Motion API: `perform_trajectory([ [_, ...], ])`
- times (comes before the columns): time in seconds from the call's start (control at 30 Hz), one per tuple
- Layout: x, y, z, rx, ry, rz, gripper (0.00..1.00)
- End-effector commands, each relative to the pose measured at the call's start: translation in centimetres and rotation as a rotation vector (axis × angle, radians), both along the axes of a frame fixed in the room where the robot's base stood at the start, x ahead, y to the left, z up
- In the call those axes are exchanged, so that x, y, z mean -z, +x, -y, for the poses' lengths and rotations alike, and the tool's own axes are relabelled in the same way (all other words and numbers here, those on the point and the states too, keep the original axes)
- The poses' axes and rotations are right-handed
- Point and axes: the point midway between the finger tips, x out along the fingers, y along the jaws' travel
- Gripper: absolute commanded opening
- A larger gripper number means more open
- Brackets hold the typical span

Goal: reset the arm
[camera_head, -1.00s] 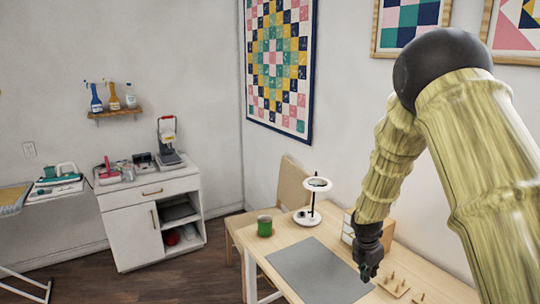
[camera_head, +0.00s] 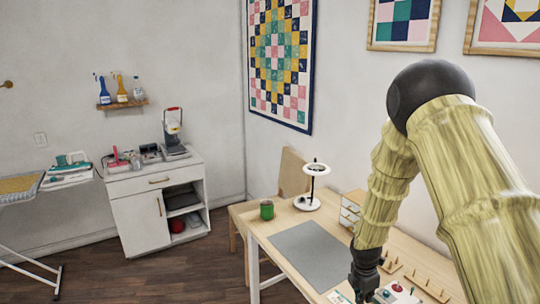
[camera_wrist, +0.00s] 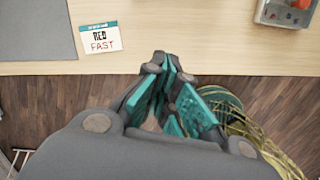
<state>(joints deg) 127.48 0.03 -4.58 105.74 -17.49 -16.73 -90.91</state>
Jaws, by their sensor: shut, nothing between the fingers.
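My gripper (camera_head: 365,286) hangs at the end of my yellow-patterned arm, low in the head view, at the near part of the wooden table (camera_head: 266,230). Its dark fingers are together and empty. In the wrist view my gripper (camera_wrist: 167,66) shows its teal-lined fingers closed at the table's edge, with floor below. Its tips lie close to a card reading "RED FAST" (camera_wrist: 100,40) without visibly holding it.
The table bears a grey mat (camera_head: 308,256), a green can (camera_head: 267,210), a white stand (camera_head: 307,203), a small drawer box (camera_head: 350,208), a peg rack (camera_head: 432,286) and a device with a red knob (camera_head: 398,288). A white cabinet (camera_head: 140,222) stands at left. Floor between is clear.

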Motion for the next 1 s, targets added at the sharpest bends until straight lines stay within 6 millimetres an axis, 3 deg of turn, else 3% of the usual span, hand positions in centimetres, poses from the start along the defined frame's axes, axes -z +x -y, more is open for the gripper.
perform_trajectory([
  [0.27,8.0,-7.2,-2.1,0.275,0.086,0.015,0.00],
  [0.4,14.1,-12.7,-3.6,0.518,0.142,0.012,0.00],
  [0.6,21.2,-21.6,-5.4,0.907,0.195,0.009,0.00],
  [0.8,25.7,-31.0,-6.5,1.305,0.211,0.017,0.00],
  [1.0,27.7,-38.9,-7.1,1.651,0.198,0.040,0.00],
])
